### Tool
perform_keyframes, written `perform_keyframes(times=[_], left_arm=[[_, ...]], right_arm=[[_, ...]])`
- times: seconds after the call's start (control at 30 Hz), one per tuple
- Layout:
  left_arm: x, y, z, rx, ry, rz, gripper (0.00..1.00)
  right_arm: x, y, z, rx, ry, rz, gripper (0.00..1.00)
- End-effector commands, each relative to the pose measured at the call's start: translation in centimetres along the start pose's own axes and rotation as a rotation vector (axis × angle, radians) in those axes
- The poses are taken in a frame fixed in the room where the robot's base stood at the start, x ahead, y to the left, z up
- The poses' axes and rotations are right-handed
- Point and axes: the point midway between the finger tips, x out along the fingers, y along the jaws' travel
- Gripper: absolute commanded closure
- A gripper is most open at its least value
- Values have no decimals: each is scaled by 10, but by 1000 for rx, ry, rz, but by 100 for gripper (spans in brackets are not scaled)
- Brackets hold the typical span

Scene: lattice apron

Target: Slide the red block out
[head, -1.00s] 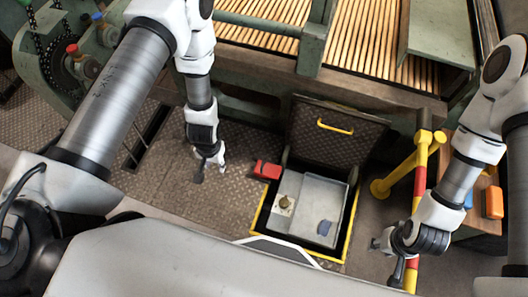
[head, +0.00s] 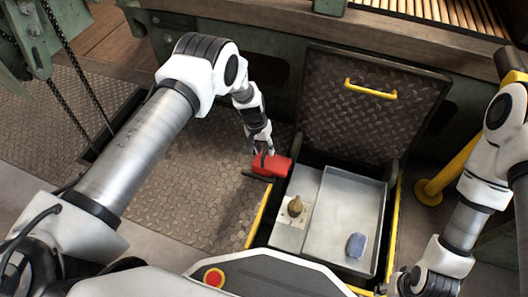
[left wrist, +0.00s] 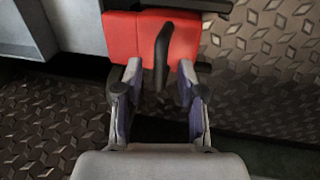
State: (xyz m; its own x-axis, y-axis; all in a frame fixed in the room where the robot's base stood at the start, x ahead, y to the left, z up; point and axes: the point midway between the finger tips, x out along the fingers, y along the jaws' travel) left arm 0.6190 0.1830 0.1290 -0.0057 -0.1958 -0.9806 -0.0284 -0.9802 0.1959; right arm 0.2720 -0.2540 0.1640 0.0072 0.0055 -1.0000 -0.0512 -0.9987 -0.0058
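The red block (head: 279,167) sits at the left edge of the open floor hatch, by a dark rail (head: 256,177). In the left wrist view the red block (left wrist: 122,36) spans the top, with an upright dark handle (left wrist: 161,55) in front of it. My left gripper (head: 264,152) is at the block. In the left wrist view its fingers (left wrist: 158,78) are apart, one on each side of the handle, with gaps showing. My right gripper is at the bottom right of the head view, mostly cut off, and its fingers cannot be made out.
The open hatch has a yellow edge (head: 258,215) and a raised lid (head: 350,120) with a yellow handle (head: 370,89). Inside are a grey tray (head: 340,205), a blue object (head: 356,245) and a brass knob (head: 295,206). A yellow post (head: 450,172) stands right. Tread-plate floor lies left.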

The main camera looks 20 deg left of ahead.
Motion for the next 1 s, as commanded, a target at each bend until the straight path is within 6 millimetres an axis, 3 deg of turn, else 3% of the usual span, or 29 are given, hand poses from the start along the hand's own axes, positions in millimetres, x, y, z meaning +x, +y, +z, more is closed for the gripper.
perform_keyframes(times=[0.2, 0.3, 0.57, 0.8, 1.0], left_arm=[[0, 0, 0, 0, 1, 0, 64], [0, 0, 0, 0, 1, 0, 100], [-1, -3, 0, -1, 0, 0, 100], [-8, -36, 0, -3, -1, 0, 100], [-8, -41, 0, -1, -1, -2, 100]], right_arm=[[0, 0, 0, 0, 1, 0, 60], [0, 0, 0, 0, 1, 0, 60], [-1, 0, 0, 0, 0, 0, 60], [-4, 0, 0, -1, -1, 0, 60], [-4, 0, 0, -1, -1, 0, 60]])
